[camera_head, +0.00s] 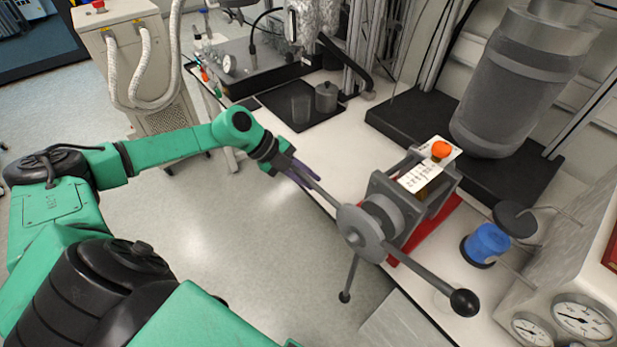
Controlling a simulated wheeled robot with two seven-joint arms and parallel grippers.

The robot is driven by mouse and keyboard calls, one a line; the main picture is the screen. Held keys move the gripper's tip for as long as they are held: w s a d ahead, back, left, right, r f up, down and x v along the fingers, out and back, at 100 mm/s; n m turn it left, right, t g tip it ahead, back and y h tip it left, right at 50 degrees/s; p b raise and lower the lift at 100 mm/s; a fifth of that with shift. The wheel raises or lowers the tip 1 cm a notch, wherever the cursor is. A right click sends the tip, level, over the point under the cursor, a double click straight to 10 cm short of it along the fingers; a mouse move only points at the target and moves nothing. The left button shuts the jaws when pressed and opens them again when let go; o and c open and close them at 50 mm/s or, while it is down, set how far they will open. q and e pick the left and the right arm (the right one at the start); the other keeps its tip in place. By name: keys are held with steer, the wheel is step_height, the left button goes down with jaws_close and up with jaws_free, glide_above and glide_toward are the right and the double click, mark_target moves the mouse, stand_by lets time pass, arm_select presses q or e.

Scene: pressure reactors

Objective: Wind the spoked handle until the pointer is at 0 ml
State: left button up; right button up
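The spoked handle (363,228) is a grey hub with long rods on the front of a grey pump-like device. One rod points to the lower right and ends in a black ball; a shorter-looking one points down to another ball. A third rod runs up-left to my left gripper (302,174), whose purple fingers lie along its outer end and hide its tip. I cannot tell how tightly they close. A white label plate (418,178) with an orange knob (441,149) sits on top of the device. The pointer and ml marks are too small to read. My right gripper is not in view.
A large grey cylindrical vessel (515,90) stands on a black base behind the device. A blue container (487,243) and pressure gauges (580,318) are at the right. A small grey pot (326,97) sits on a black mat.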

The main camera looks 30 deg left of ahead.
arm_select(q)
steer(key=o, duration=0.4)
steer(key=shift+s+a+r, duration=0.1)
steer(key=shift+a+r, duration=0.05)
steer(key=shift+a, duration=0.1)
steer(key=b+v, duration=0.4)
steer(key=v, duration=1)
steer(key=shift+r, duration=0.1)
